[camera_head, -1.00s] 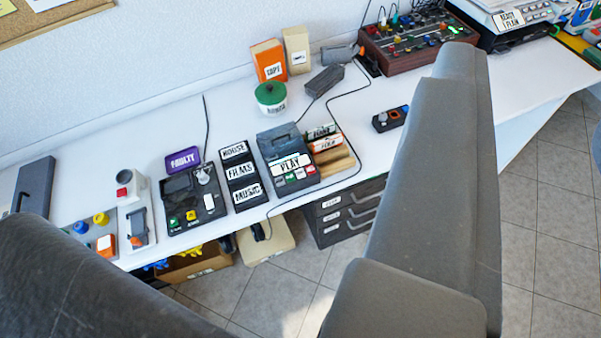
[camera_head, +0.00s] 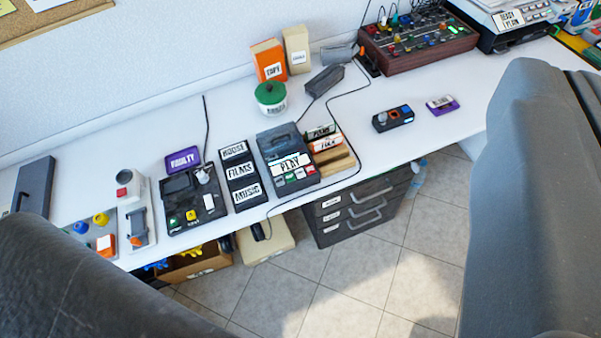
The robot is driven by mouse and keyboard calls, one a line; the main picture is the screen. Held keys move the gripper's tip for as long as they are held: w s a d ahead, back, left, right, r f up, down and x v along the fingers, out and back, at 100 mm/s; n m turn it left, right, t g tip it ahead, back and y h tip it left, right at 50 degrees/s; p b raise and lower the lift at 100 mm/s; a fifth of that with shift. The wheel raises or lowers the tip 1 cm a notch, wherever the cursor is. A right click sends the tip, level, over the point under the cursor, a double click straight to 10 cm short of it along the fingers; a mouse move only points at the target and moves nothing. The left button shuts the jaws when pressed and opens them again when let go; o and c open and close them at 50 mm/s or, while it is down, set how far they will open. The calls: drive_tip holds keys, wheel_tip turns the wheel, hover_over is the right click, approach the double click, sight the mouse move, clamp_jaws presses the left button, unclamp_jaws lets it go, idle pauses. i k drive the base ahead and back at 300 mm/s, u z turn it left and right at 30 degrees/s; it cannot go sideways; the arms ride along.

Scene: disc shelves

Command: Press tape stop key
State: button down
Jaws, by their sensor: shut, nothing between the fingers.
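A dark tape deck (camera_head: 277,141) with a white PLAY label (camera_head: 290,164) stands near the front edge of the white desk, in the middle of the view. Along its front is a row of small keys (camera_head: 300,175), with green, red and pale ones among them. Their markings are too small to read, so I cannot tell which is the stop key. My gripper is not in view. Grey parts of my arm fill the lower left and the right side, apart from the deck.
Black HOUSE, FILMS and MUSIC boxes (camera_head: 240,174) stand left of the deck. A wooden rack (camera_head: 338,163) with labelled items is close on its right. A black device (camera_head: 392,118) and a purple item (camera_head: 442,105) lie farther right. A drawer unit (camera_head: 352,211) stands below.

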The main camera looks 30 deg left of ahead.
sight(299, 173)
drive_tip(key=z, duration=1.25)
drive_tip(key=k, duration=1)
drive_tip(key=u, duration=1.05)
drive_tip(key=i, duration=1)
drive_tip(key=z, duration=0.05)
